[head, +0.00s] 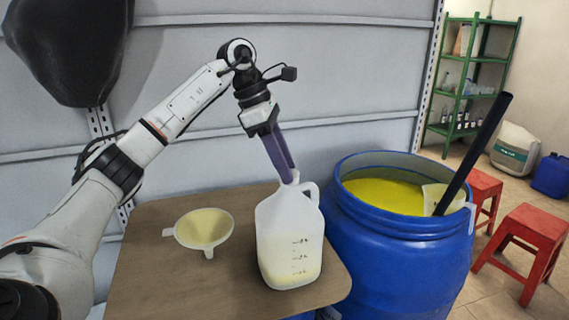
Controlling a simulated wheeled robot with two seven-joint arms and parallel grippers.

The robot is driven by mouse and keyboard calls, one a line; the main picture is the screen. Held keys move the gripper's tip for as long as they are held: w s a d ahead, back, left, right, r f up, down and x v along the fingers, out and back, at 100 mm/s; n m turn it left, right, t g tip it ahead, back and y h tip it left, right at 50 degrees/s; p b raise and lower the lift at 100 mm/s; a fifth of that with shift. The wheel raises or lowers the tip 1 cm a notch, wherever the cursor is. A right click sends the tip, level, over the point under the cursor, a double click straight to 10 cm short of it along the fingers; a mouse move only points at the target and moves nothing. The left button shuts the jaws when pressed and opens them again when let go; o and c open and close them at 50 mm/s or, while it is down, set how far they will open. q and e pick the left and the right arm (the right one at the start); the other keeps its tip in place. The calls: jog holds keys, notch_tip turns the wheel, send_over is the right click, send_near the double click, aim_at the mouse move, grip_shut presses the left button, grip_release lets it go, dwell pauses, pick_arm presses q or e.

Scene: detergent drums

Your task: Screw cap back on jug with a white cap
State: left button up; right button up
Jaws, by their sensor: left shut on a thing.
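A translucent white jug (289,240) with marks on its side stands upright on the brown table, with some pale yellow liquid low inside. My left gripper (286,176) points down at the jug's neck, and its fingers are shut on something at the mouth. That is most likely the white cap (291,176), of which only a small part shows between and below the fingertips. I cannot tell whether the cap is seated on the neck. My right gripper is not in view.
A white funnel (204,228) rests on the brown table (150,265) left of the jug. A blue drum (385,255) of yellow liquid stands close on the right, with a black stick (478,150) leaning out. Red stools (525,245) and a green shelf (470,75) are farther right.

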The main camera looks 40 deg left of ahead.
pick_arm(q)
jog(key=m, duration=0.1)
jog(key=m+g, duration=0.1)
jog(key=m, duration=0.1)
jog(key=shift+w+f+m+g+h, duration=0.15)
jog(key=shift+f+m+g+h, duration=0.05)
jog(key=shift+m+g+h, duration=0.1)
jog(key=o, duration=1.2)
jog(key=shift+f, duration=0.1)
jog(key=shift+c, duration=0.2)
jog(key=o, duration=0.4)
jog(key=shift+r, duration=0.2)
jog(key=shift+a, duration=0.1)
notch_tip(320, 180, up, 8)
